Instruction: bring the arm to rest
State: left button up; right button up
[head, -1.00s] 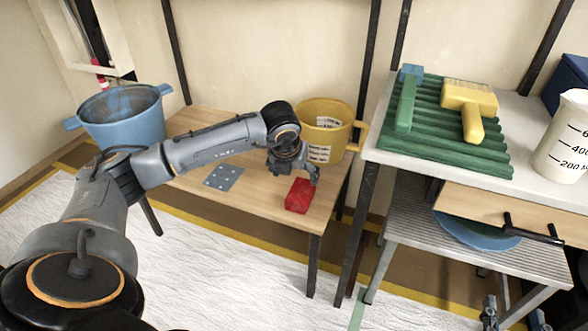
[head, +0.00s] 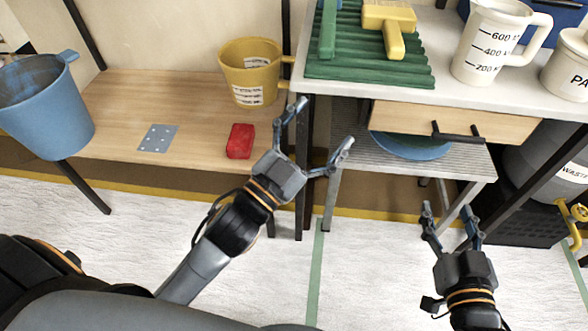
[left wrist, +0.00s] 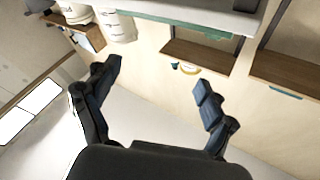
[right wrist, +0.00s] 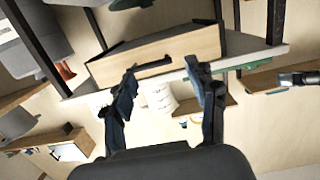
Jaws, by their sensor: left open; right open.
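My left gripper (head: 318,135) is open and empty in the head view. It is in front of the gap between the wooden table and the white workbench, to the right of the red block. Its two spread fingers also show in the left wrist view (left wrist: 158,82), with nothing between them. My right gripper (head: 452,222) is open and empty at the lower right of the head view, in front of the metal shelf. Its fingers show in the right wrist view (right wrist: 163,85), with a drawer front beyond them.
A red block (head: 240,141), grey plate (head: 158,138) and yellow bucket (head: 248,73) stand on the wooden table (head: 120,95), with a blue bucket (head: 42,105) at left. The workbench holds a green ribbed tray (head: 350,68) and measuring jug (head: 490,45). The drawer (head: 390,115) has a dark handle.

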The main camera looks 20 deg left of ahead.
pick_arm(q)
jog(key=s+a+f+n+g+y, duration=0.1)
jog(key=f+n+g+y, duration=0.1)
jog(key=f, duration=0.3)
jog(key=s+a+f+n+g+y, duration=0.2)
jog(key=f+n, duration=0.2)
jog(key=f, duration=0.1)
jog(key=shift+s+a+n, duration=0.15)
jog(key=shift+a+n, duration=0.1)
jog(key=shift+n, duration=0.05)
